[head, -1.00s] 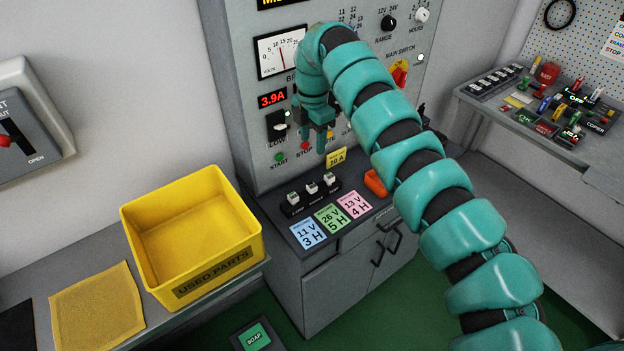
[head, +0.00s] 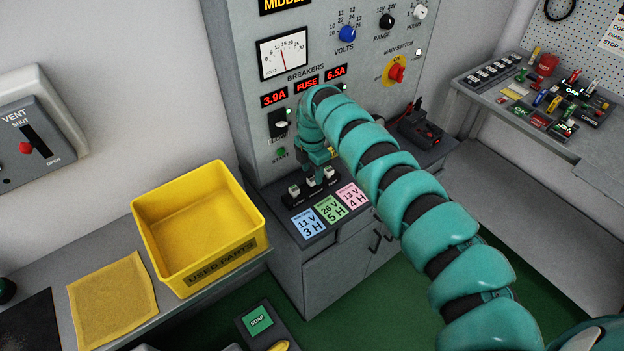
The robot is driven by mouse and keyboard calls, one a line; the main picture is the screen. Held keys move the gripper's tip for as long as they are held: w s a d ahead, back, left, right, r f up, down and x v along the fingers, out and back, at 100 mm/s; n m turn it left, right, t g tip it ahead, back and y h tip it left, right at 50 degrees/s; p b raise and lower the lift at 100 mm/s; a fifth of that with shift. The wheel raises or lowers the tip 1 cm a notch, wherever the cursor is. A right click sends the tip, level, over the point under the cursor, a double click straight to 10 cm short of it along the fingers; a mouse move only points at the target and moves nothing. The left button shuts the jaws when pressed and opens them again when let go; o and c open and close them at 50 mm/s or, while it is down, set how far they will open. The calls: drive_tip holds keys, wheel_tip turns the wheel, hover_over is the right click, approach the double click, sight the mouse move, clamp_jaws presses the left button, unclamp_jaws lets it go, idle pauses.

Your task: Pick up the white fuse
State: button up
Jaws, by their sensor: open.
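A black strip (head: 313,199) on the grey cabinet top holds three small white-topped pieces, at left (head: 294,191), middle (head: 311,182) and right (head: 329,173). I cannot tell at this size which of them is the white fuse. My gripper (head: 319,171) is open and points down at the strip, close to the middle and right pieces. The fingertips are small, and I cannot tell whether they touch or straddle a piece. My arm hides part of the cabinet top behind.
Blue, green and pink labels (head: 331,208) lie before the strip. The upright panel (head: 235,100) stands close behind. A yellow used parts bin (head: 205,265) is at left beside a yellow cloth (head: 113,300). A right bench (head: 590,145) holds several coloured parts.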

sight(312, 178)
drive_tip(key=shift+a+f, duration=0.15)
drive_tip(key=shift+f, duration=0.8)
drive_tip(key=shift+f+p, duration=0.3)
drive_tip(key=shift+f, duration=0.3)
drive_tip(key=c, duration=0.9)
drive_tip(key=shift+r, duration=0.1)
